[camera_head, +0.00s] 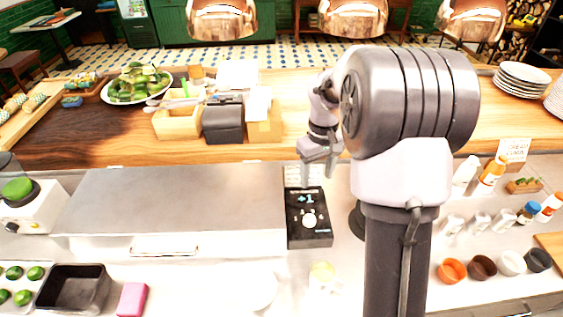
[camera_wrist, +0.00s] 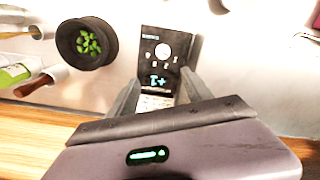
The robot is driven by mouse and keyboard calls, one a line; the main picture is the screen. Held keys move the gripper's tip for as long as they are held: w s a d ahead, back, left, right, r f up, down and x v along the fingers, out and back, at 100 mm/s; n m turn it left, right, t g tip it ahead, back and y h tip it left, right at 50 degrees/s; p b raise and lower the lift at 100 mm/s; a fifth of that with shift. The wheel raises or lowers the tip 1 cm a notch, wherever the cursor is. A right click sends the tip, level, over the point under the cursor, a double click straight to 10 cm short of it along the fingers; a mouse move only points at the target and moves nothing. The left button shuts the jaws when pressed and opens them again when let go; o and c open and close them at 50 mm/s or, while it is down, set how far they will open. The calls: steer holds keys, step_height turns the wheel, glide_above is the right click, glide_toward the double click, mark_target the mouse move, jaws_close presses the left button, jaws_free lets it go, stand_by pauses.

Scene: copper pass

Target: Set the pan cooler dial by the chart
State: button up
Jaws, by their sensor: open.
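The pan cooler control (camera_head: 309,238) is a black box on the steel counter. Its lit display (camera_head: 306,199) reads +1, and a round white dial (camera_head: 309,221) sits below it. In the wrist view the control (camera_wrist: 150,34) appears upside down, with the dial (camera_wrist: 163,51) beyond the display (camera_wrist: 157,81). A pale printed card (camera_head: 292,176), possibly the chart, stands behind the control; its text is too small to read. My gripper (camera_head: 319,172) is open and empty above the card end of the control, apart from the dial. In the wrist view its fingers (camera_wrist: 158,86) flank the display end.
A steel lidded unit (camera_head: 180,200) stands left of the control. Wooden boxes and a dark holder (camera_head: 222,124) sit on the wooden ledge behind. Shakers, bottles and small bowls (camera_head: 482,266) are at right. A dark bowl with green leaves (camera_wrist: 86,42) shows in the wrist view.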

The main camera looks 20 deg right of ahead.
steer(key=b, duration=0.2)
glide_above(310, 218)
step_height(310, 218, down, 6)
step_height(310, 218, down, 11)
steer(key=shift+f+b, duration=0.2)
steer(key=shift+b, duration=0.95)
steer(key=shift+a, duration=0.1)
steer(key=shift+c, duration=0.5)
jaws_close()
